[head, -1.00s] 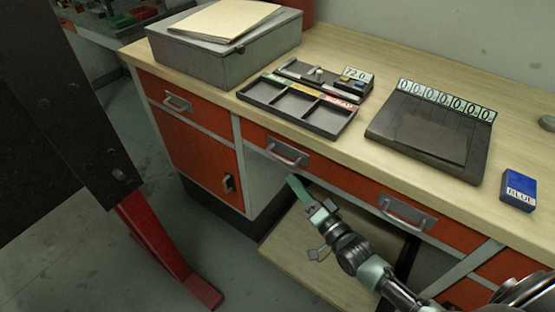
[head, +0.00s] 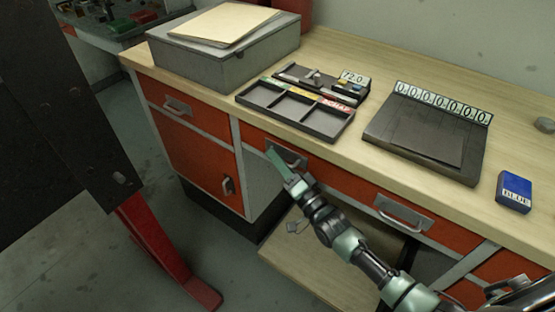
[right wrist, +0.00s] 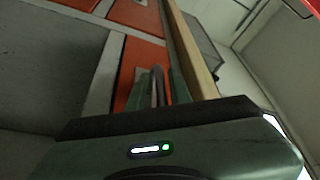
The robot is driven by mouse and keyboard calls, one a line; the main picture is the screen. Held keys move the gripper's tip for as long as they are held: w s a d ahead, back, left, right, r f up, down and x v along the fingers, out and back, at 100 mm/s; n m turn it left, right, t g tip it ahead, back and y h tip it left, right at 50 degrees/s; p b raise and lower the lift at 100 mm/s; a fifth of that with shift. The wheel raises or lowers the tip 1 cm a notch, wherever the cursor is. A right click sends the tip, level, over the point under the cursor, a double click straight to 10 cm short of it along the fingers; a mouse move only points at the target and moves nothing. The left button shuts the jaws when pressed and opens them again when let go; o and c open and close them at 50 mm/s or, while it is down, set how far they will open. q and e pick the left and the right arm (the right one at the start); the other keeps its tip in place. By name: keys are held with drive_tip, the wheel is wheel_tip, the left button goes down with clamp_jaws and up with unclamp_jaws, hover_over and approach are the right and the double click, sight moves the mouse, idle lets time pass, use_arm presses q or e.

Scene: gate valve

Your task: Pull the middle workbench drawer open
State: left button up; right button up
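The middle workbench drawer (head: 340,180) is a wide orange front under the bench top, with a left handle (head: 299,160) and a right handle (head: 404,213). It looks shut. My right gripper (head: 279,162) is at the left handle and hides part of it. In the right wrist view, the green fingers of my right gripper (right wrist: 158,90) stand apart on either side of a grey handle bar (right wrist: 157,82), with orange showing in the gap. Whether a finger touches the bar is unclear. My left gripper is not in view.
The bench top (head: 400,90) holds a grey metal box (head: 225,65), a divided tray (head: 300,112), a dark slab with number cards (head: 425,140) and a blue box (head: 514,190). A wooden board (head: 320,265) lies low beneath the drawer. A red leg (head: 165,255) stands left.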

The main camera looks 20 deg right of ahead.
clamp_jaws()
idle(1.3)
